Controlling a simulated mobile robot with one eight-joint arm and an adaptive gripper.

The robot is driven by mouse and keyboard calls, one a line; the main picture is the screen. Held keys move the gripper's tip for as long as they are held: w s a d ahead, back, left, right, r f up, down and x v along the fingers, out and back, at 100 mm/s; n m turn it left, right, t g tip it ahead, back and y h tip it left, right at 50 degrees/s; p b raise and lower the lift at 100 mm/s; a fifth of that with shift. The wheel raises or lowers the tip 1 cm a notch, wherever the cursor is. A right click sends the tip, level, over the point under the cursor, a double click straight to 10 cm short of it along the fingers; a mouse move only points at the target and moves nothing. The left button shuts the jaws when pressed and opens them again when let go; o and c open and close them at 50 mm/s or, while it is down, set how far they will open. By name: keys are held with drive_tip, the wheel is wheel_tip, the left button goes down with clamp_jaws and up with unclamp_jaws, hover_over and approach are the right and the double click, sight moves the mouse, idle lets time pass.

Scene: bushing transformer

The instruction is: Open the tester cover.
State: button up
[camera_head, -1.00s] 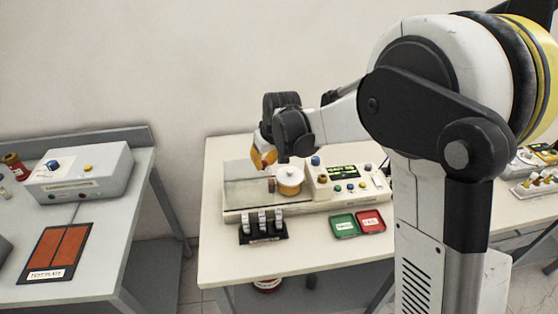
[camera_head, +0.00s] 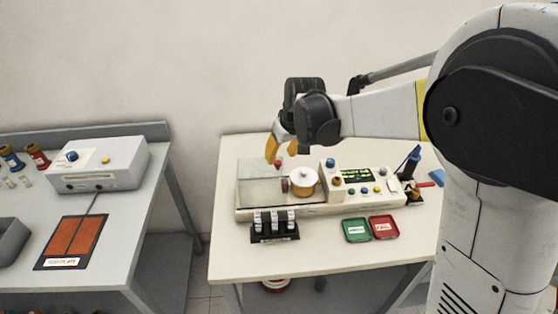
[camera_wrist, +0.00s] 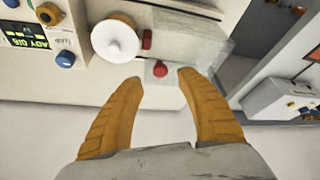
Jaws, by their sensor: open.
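The tester (camera_head: 350,180) stands on the cream table, with a lit green display and several buttons and knobs at its right. Its clear cover (camera_head: 262,180) lies over the left part of the base; it looks closed. In the wrist view the clear cover (camera_wrist: 195,35) is beyond my fingers, with a red knob (camera_wrist: 160,69) at its near edge. A round white-topped pot (camera_head: 304,181) sits beside the cover on the tester. My gripper (camera_head: 274,152) is above the cover's back side. In the wrist view its orange fingers (camera_wrist: 158,75) are apart, with the red knob near and between the tips.
A black rack (camera_head: 274,226) with several pieces stands in front of the tester. Green (camera_head: 356,230) and red (camera_head: 383,227) trays lie to its right. A grey table with a control box (camera_head: 98,166) stands at the left, across a gap.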

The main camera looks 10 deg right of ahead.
drive_tip(key=v, duration=0.7)
drive_tip(key=shift+s+r, duration=0.15)
drive_tip(key=shift+r, duration=0.05)
drive_tip(key=s+d+f+m+t+b, duration=0.1)
drive_tip(key=s+d+f+b, duration=0.2)
drive_tip(key=s, duration=0.5)
drive_tip(key=s+d+f+m+t+h+b, duration=0.1)
drive_tip(key=s+d+f+m+b, duration=0.1)
drive_tip(key=s, duration=0.7)
drive_tip(key=s+d+f+m+t+b, duration=0.1)
drive_tip(key=s+d+f+b, duration=0.2)
drive_tip(key=s, duration=0.5)
drive_tip(key=d+f, duration=0.1)
drive_tip(key=d, duration=0.1)
drive_tip(key=shift+s+d+f+h+b, duration=0.2)
drive_tip(key=shift+d+f+h+b, duration=0.1)
drive_tip(key=shift+h, duration=0.1)
